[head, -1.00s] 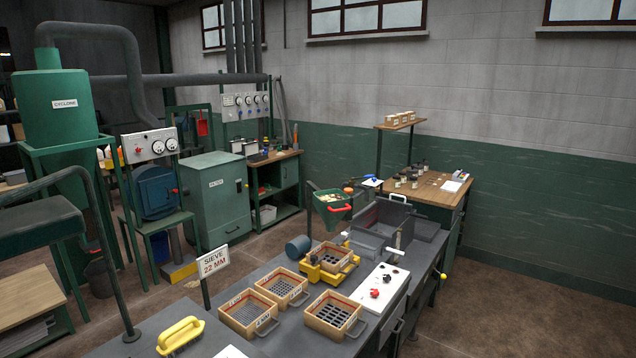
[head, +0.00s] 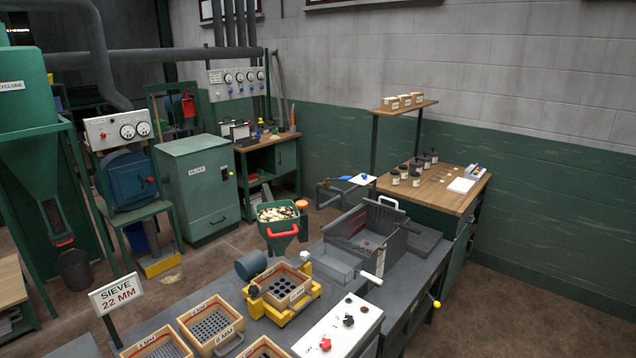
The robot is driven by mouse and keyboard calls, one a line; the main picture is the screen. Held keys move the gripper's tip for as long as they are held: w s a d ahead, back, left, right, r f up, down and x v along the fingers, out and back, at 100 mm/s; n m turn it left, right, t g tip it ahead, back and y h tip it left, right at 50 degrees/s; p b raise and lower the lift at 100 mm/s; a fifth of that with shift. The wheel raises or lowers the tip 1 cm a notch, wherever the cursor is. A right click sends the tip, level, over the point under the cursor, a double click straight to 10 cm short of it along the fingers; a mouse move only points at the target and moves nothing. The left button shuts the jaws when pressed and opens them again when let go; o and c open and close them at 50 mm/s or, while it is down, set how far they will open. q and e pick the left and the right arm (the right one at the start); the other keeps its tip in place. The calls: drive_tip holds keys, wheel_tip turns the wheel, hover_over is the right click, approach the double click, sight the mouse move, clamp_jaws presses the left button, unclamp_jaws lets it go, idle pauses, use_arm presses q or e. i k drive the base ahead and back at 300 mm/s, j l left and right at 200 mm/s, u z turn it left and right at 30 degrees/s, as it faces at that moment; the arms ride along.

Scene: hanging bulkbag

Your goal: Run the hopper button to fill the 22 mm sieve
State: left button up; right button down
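Neither of my grippers is in view. The green hopper (head: 281,236) stands at the back of the bench, filled with pale and dark pieces, with a red handle on its front. In front of it a wooden sieve (head: 281,287) with large round holes sits in a yellow cradle (head: 262,308); it looks empty, and its label is too small to read. A white control panel (head: 335,328) lies to the right, with a red knob (head: 325,344) and a black knob (head: 348,320). A sign (head: 116,294) reads "SIEVE 22 MM".
Other sieves (head: 211,325) stand at the front left, partly cut off by the lower edge. A grey open-topped box (head: 365,232) with a white handle fills the bench behind the panel. A blue-grey cylinder (head: 250,265) is left of the hopper. A wooden-topped table (head: 440,190) stands behind.

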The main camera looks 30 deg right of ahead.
sight(300, 204)
drive_tip(key=i+l, duration=0.1)
drive_tip(key=l, duration=0.3)
drive_tip(key=i+l, duration=0.15)
drive_tip(key=l, duration=0.25)
drive_tip(key=i+l, duration=0.1)
drive_tip(key=l, duration=0.3)
drive_tip(key=i+l, duration=0.1)
drive_tip(key=l, duration=0.25)
drive_tip(key=i+l, duration=0.15)
drive_tip(key=l, duration=0.25)
